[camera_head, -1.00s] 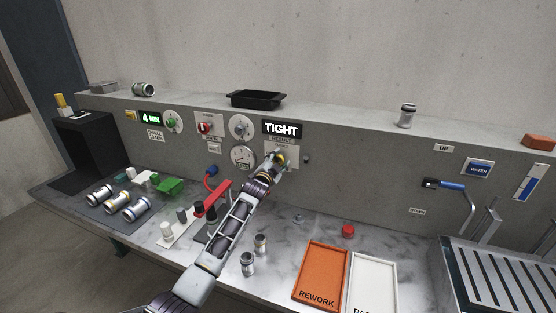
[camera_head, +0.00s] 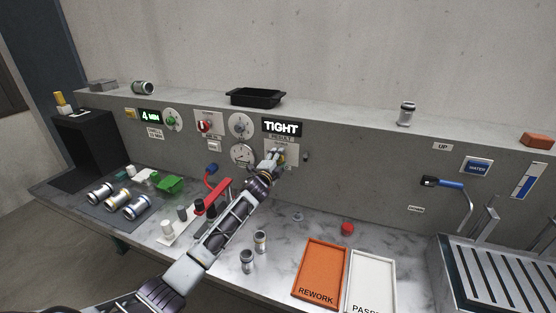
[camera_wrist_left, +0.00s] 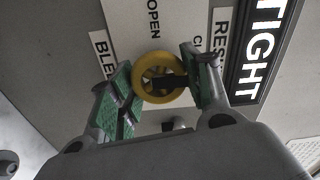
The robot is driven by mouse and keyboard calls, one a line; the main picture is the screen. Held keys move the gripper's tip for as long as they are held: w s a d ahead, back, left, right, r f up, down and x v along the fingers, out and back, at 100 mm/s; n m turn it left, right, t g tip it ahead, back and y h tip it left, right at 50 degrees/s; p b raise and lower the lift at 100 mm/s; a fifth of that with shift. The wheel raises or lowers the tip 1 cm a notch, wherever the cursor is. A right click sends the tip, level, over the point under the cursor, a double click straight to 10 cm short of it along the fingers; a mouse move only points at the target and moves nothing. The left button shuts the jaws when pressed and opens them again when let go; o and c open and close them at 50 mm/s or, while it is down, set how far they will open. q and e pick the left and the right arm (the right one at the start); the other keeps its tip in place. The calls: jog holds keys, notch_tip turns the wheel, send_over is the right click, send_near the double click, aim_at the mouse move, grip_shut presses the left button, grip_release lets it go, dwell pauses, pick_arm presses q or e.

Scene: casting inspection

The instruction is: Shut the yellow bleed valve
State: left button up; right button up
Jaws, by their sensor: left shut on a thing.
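The yellow bleed valve (camera_wrist_left: 160,78) is a round yellow handwheel on a pale plate of the wall panel. In the left wrist view the word OPEN stands above it and a partly hidden label starting with C sits to its upper right. My left gripper (camera_wrist_left: 163,84) has its green-padded fingers on either side of the wheel, shut on it. In the head view my left gripper (camera_head: 275,157) reaches the panel just below the TIGHT display (camera_head: 283,128) and hides most of the valve. My right gripper is not in view.
A pressure gauge (camera_head: 242,154) sits left of the valve. The orange REWORK tray (camera_head: 343,272) and a white tray (camera_head: 372,279) lie at the right.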

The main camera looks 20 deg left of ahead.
pick_arm(q)
jog(key=shift+f, duration=0.1)
jog(key=o, duration=1.1)
jog(key=shift+c, duration=0.2)
jog(key=shift+s, duration=0.15)
jog(key=s, duration=1.1)
jog(key=shift+s, duration=0.4)
